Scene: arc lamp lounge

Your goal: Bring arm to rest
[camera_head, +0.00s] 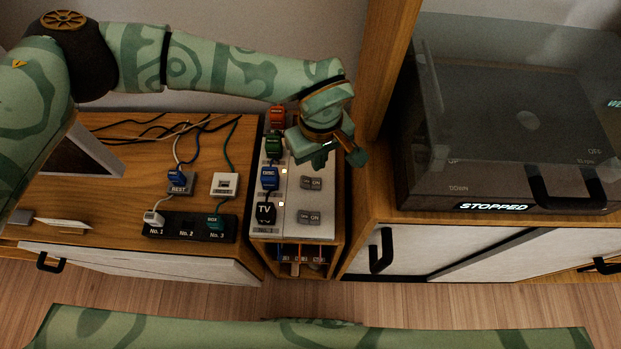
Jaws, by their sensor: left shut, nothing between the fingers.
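My left arm, green with a darker swirl pattern, reaches in from the upper left. It bends down at the wrist over a white socket panel (285,228) in a narrow wooden cabinet. My left gripper (337,154) is above the panel's far right part, shut and empty. The wrist and gripper hide part of the panel's far end. I cannot tell how high the fingers are above it. My right gripper is not in view.
Red, green, blue and black plugs (265,213) stand along the panel's left side. A black power strip (189,227) and cables lie on the wooden desk at left. A dark-lidded machine (500,150) reading "STOPPED" stands at right. A wooden post (384,60) rises right of my gripper.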

